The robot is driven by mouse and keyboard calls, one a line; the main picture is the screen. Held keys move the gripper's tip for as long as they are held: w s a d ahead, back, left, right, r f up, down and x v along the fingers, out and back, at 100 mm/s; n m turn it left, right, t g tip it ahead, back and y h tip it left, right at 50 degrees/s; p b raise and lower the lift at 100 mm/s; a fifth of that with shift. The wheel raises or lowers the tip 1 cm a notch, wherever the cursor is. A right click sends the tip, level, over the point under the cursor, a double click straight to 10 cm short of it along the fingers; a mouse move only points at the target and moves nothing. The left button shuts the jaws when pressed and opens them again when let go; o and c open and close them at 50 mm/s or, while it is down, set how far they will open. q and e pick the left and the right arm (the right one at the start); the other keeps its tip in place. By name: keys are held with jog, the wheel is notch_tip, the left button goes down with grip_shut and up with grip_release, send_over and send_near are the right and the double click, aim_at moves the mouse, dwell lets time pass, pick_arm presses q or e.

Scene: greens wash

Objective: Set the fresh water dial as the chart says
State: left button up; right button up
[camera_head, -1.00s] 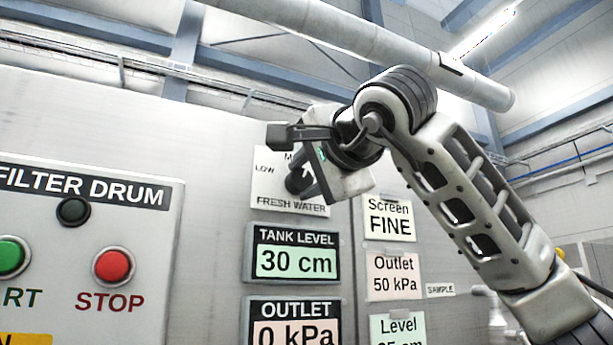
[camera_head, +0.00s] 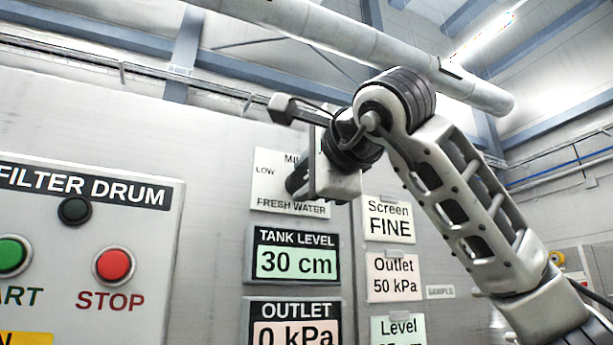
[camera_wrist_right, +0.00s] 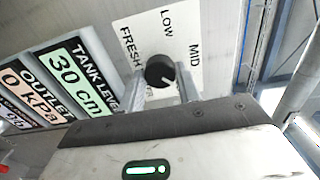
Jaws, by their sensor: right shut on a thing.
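The fresh water dial is a black round knob (camera_wrist_right: 160,71) on a white plate (camera_head: 262,185) marked LOW, MID and FRESH WATER. My right gripper (camera_wrist_right: 163,90) is shut on the knob, with one finger on each side of it in the right wrist view. The knob's white mark points to the lower right there, on the side of MID away from LOW. In the head view the gripper hides most of the knob and the plate's right part. The cards right of the dial read Screen FINE (camera_head: 389,219), Outlet 50 kPa (camera_head: 392,277) and Level (camera_head: 398,329), its value cut off. My left gripper is out of view.
Below the dial are the TANK LEVEL display (camera_head: 296,254), reading 30 cm, and the OUTLET display (camera_head: 293,325), reading 0 kPa. The FILTER DRUM panel (camera_head: 150,240) is at left, with a green button (camera_head: 12,255) and a red STOP button (camera_head: 113,265).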

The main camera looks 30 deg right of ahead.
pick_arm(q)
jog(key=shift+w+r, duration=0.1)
pick_arm(e)
jog(key=o, duration=1)
pick_arm(q)
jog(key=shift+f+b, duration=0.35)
jog(key=shift+b, duration=0.65)
pick_arm(e)
jog(key=s, duration=1.6)
jog(key=shift+a, duration=0.45)
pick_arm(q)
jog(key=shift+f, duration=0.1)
